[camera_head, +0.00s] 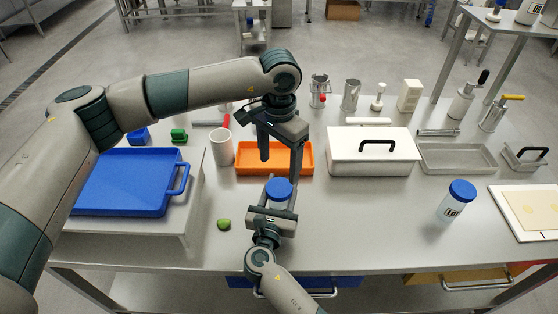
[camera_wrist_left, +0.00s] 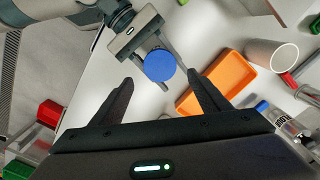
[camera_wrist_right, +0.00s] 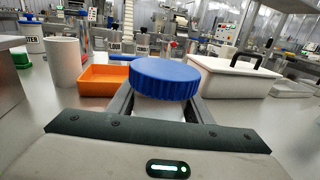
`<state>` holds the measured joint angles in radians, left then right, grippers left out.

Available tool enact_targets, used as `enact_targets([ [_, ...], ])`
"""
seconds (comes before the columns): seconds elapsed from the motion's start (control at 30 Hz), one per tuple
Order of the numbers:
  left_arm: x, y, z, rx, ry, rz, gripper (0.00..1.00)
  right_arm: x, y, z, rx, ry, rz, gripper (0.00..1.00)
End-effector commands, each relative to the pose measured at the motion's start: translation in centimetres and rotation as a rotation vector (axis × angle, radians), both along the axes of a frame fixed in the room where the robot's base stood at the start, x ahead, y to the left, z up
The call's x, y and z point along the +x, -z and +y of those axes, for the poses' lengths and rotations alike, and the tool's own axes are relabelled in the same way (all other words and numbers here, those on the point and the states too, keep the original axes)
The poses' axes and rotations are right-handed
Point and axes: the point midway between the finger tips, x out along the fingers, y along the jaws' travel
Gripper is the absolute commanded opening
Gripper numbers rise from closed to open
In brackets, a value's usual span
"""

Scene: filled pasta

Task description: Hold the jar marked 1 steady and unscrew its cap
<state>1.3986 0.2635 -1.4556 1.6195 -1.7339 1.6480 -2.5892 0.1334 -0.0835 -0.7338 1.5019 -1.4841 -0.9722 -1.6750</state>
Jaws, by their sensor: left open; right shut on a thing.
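A jar with a blue cap (camera_head: 279,188) stands upright at the front middle of the table, and its white body (camera_wrist_right: 160,106) is between the fingers of my right gripper (camera_head: 272,212). The right gripper is shut on the body below the cap. No mark on this jar is readable. The cap also shows in the left wrist view (camera_wrist_left: 160,66), seen from above. My left gripper (camera_head: 280,168) is open, pointing down above the cap, with its fingers spread to either side and apart from it. A second blue-capped jar (camera_head: 455,204) with a dark-lettered label stands at the right.
An orange tray (camera_head: 245,171) lies just behind the held jar. A white lidded box (camera_head: 345,163) is behind right, a white cup (camera_head: 221,147) behind left. A blue tray (camera_head: 120,188) is at left, and a small green thing (camera_head: 223,224) lies near the right gripper.

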Motion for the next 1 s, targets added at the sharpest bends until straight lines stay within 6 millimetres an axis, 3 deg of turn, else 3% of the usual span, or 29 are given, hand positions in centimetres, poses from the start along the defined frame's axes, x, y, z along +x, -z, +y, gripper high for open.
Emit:
enact_targets([
  [0.47, 0.0, 0.7, 0.0, 0.000, -0.002, 0.001, 0.70, 0.0, 0.1, 0.0, 0.000, 0.000, 0.001, 0.00],
  [1.0, 0.0, 6.8, 0.0, 0.001, -0.003, 0.002, 0.70, 0.0, 0.1, 0.0, 0.000, 0.000, 0.001, 0.00],
])
